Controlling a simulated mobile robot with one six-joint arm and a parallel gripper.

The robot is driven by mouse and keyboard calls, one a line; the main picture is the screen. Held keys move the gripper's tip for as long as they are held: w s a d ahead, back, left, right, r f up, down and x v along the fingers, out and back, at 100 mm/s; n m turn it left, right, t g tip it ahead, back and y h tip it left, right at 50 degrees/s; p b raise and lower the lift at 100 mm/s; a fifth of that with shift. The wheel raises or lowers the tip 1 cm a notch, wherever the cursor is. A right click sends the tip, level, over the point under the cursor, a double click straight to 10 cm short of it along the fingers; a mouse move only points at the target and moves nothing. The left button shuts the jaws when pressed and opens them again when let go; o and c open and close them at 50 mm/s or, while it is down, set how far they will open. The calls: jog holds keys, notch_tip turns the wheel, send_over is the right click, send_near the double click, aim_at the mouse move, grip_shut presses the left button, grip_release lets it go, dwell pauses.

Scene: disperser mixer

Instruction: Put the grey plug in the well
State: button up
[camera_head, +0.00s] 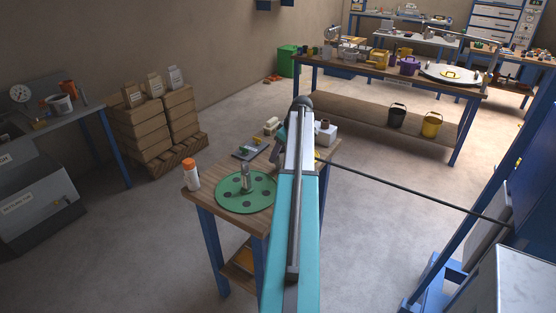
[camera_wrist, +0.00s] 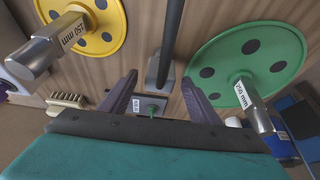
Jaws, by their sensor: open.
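I cannot pick out the grey plug or the well for certain. In the wrist view my gripper (camera_wrist: 160,77) is open, its two dark fingers apart above the wooden table. Between and beyond the fingers are a grey block (camera_wrist: 155,77) with a dark bar rising from it and a small grey plate (camera_wrist: 148,104) with a label and a green part. Nothing is visibly held. The green disc (camera_wrist: 288,52), marked 250 mm on its metal shaft, lies to the right, and the yellow disc (camera_wrist: 108,20), marked 150 mm, to the left.
In the head view the green disc (camera_head: 232,203) and an orange-capped white bottle (camera_head: 191,176) stand on the small wooden table's near part. A brush (camera_wrist: 67,100) lies left in the wrist view. A long bench (camera_head: 395,86) stands behind; open floor lies between.

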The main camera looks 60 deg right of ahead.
jog(key=shift+p+x, duration=1)
jog(key=shift+x, duration=1.45)
jog(key=c, duration=1.3)
jog(key=shift+c, duration=0.2)
jog(key=shift+r, duration=0.1)
jog(key=shift+r+b, duration=0.8)
jog(key=shift+r, duration=0.55)
jog(key=shift+s+r, duration=0.1)
jog(key=shift+r, duration=0.2)
jog(key=s+a+b, duration=0.1)
jog(key=s+a, duration=0.2)
jog(key=a, duration=0.1)
jog(key=s+a+r+b, duration=0.1)
jog(key=s+a+b, duration=0.1)
jog(key=a, duration=0.3)
jog(key=s+a+b, duration=0.1)
jog(key=s+a, duration=0.2)
jog(key=a, duration=0.1)
jog(key=shift+s+a+r, duration=0.15)
jog(key=shift+s+r, duration=0.1)
jog(key=shift+s, duration=0.15)
